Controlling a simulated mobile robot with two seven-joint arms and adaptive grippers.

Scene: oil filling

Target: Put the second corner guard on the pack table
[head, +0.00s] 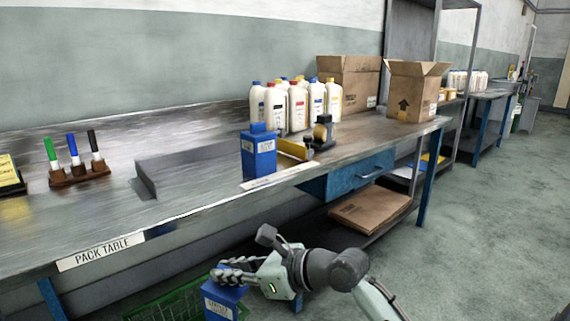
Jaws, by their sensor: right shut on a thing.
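One blue corner guard (259,157) with a white label stands upright on the pack table (120,195), near its front edge. A second blue corner guard (222,303) with a white label is in my right gripper (230,273), in front of and below the table's front edge. The fingers are shut on its upper part and hide some of it. Its lower end runs out of the picture. My left gripper is not in view.
A green crate (165,303) is below, beside the held guard. Marker pens in a holder (80,175), a low grey tray (190,168), white bottles (275,108) and open cardboard boxes (412,92) stand on the table.

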